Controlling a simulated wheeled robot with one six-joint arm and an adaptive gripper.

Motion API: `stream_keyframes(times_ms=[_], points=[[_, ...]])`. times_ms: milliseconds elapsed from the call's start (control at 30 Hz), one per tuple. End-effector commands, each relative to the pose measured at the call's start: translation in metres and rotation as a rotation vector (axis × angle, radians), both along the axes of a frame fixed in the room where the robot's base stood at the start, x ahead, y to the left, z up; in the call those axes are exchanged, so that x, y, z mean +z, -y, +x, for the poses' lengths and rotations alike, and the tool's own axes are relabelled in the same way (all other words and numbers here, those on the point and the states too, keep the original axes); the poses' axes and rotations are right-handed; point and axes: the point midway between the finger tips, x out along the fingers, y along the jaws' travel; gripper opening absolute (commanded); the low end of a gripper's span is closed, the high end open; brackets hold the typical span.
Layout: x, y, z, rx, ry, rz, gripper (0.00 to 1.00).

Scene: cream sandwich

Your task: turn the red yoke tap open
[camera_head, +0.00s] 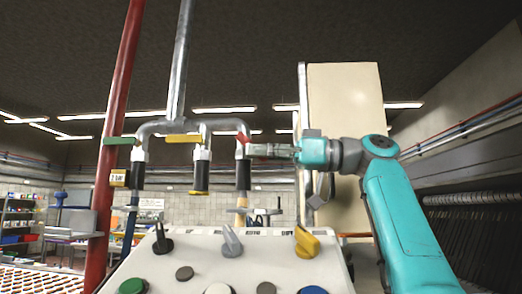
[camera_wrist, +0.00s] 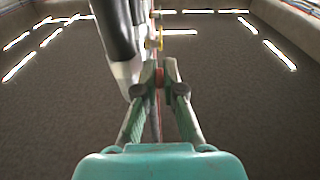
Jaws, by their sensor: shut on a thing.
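The red yoke tap (camera_head: 243,138) is on the rightmost of three pipe branches in the head view, above a black sleeve. Its red lever looks tilted, and part is hidden by my fingers. My gripper (camera_head: 256,150) reaches it from the right, with its fingers level. In the wrist view my gripper (camera_wrist: 159,76) has its fingertips closed together, with a thin strip of the red lever (camera_wrist: 159,80) between them. The pipe stands just left of the fingers there.
A yellow lever (camera_head: 184,138) and a green lever (camera_head: 121,141) sit on the branches to the left. A thick red pipe (camera_head: 118,110) rises at the left. A control panel (camera_head: 195,262) with knobs stands below. A cream cabinet (camera_head: 345,95) is behind my arm.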

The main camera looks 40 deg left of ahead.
Motion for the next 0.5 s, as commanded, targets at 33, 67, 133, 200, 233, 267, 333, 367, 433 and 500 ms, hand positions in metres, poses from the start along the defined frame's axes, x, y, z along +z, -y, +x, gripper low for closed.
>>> stream_keyframes(times_ms=[33,67,133,200,233,267,333,367,433,500], points=[[-0.0015,-0.0009,0.0007,-0.004,-0.011,0.016,0.0],[-0.002,-0.001,0.0004,-0.003,-0.016,0.023,0.0],[-0.0017,-0.0009,0.0,-0.003,-0.025,0.039,0.0],[-0.0015,-0.0007,-0.0005,-0.003,-0.029,0.045,0.0],[-0.0015,-0.0007,-0.0005,-0.003,-0.03,0.046,0.0],[-0.0015,-0.0007,-0.0005,-0.003,-0.03,0.046,0.0],[-0.0014,-0.0006,-0.0005,-0.003,-0.03,0.046,0.0],[-0.0014,-0.0006,-0.0005,-0.003,-0.03,0.046,0.0],[-0.0014,-0.0006,-0.0005,-0.002,-0.029,0.045,0.0],[-0.0014,-0.0006,-0.0005,-0.002,-0.029,0.045,0.12]])
